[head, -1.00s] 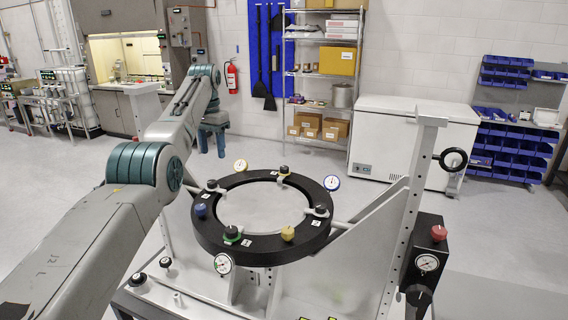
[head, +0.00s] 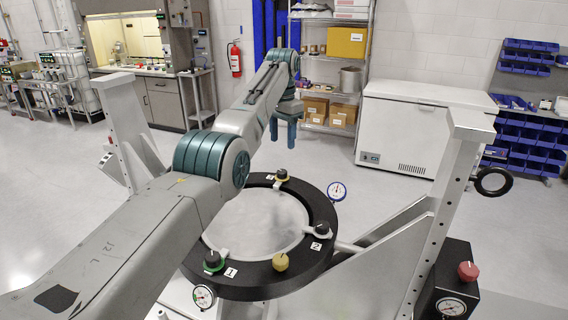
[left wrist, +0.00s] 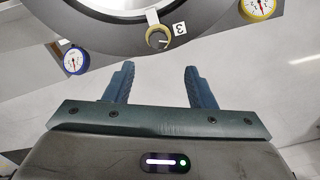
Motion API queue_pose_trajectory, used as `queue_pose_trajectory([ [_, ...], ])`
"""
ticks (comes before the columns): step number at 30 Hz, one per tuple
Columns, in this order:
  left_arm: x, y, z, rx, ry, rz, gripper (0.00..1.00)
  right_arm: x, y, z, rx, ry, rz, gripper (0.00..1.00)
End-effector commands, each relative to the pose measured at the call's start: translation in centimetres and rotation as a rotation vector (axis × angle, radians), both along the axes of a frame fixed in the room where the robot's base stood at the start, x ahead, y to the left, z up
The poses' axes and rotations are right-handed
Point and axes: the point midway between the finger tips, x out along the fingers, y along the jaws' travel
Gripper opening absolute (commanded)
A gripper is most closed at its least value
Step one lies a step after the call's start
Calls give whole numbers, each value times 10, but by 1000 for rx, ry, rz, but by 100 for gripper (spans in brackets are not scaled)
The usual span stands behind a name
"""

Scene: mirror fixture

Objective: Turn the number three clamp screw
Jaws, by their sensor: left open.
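The number three clamp screw (left wrist: 157,38) is a black knob with a yellow ring, beside a label "3" on the dark ring fixture (left wrist: 215,14) in the left wrist view. In the head view a black knob with a yellow base (head: 281,175), apparently the same screw, sits on the ring's far side. My left gripper (head: 283,133) is open and empty, its blue fingers pointing down above and behind that knob. In the left wrist view the knob lies beyond the gap between the fingertips (left wrist: 159,72), apart from them. My right gripper is out of view.
A grey upright post (head: 437,215) stands at right. Floor behind the ring is clear.

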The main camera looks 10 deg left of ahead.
Motion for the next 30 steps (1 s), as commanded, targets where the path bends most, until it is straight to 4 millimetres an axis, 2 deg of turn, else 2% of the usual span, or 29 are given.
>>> queue_pose_trajectory([
  [6,-1,0,-29,-1,3,0,50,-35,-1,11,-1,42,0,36],
  [9,-1,0,-45,-1,2,0,50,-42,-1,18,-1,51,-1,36],
  [12,-1,0,-63,0,4,0,50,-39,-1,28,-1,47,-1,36],
  [15,-1,0,-78,0,2,0,50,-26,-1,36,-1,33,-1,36],
  [18,-1,0,-90,1,1,0,50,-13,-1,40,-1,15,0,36],
  [21,-1,0,-96,0,0,0,50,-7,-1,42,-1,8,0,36],
  [30,-1,0,-100,0,0,0,50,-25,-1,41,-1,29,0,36],
])
